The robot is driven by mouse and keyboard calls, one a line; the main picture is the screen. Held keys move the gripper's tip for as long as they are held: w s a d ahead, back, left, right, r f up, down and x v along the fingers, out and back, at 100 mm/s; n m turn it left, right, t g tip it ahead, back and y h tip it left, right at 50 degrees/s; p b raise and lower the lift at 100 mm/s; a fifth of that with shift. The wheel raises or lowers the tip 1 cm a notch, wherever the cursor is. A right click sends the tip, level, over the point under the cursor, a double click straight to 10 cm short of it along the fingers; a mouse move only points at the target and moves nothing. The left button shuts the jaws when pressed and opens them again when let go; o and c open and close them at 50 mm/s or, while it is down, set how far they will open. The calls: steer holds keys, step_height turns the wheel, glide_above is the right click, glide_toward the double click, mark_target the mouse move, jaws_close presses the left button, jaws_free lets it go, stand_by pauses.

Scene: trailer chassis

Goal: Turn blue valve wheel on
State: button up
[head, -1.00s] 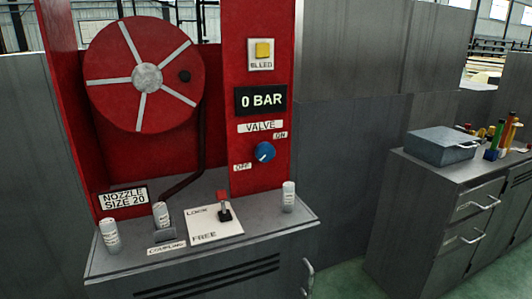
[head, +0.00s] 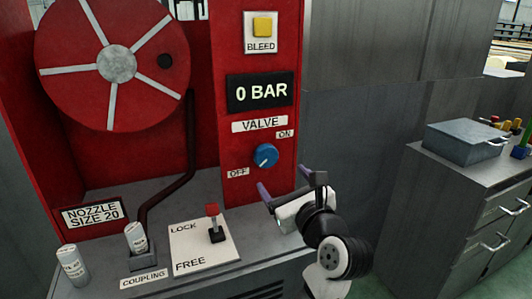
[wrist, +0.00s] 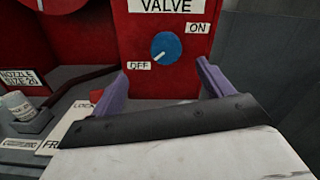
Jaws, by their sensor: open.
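The blue valve wheel (head: 265,156) is a small round knob on the red panel, under the VALVE label (head: 260,124). It also shows in the wrist view (wrist: 167,46), with its white pointer line toward the OFF label (wrist: 139,66) at lower left. The ON label (wrist: 197,28) is at its upper right. The display (head: 259,93) reads 0 BAR. My gripper (head: 290,185) is open and empty, below and to the right of the wheel, apart from it. In the wrist view the wheel appears beyond and between the two purple fingers.
A counter carries the lock/free lever (head: 213,222), a coupling cylinder (head: 136,237) and another white cylinder (head: 71,264). The red hose reel (head: 117,66) is at left, a yellow bleed button (head: 262,27) above. A cabinet with a grey box (head: 464,140) stands at right.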

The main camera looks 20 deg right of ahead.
mark_target(268, 159)
steer(key=shift+m, duration=0.5)
steer(key=w+p, duration=0.1)
steer(key=w, duration=0.3)
steer(key=w+p, duration=0.1)
steer(key=w, duration=0.3)
steer(key=w+p, duration=0.1)
steer(key=w, duration=0.4)
steer(key=shift+w+d+f, duration=0.1)
steer(key=shift+d+f, duration=0.25)
steer(key=shift+f, duration=0.05)
steer(key=shift+c, duration=0.2)
steer(key=c, duration=0.9)
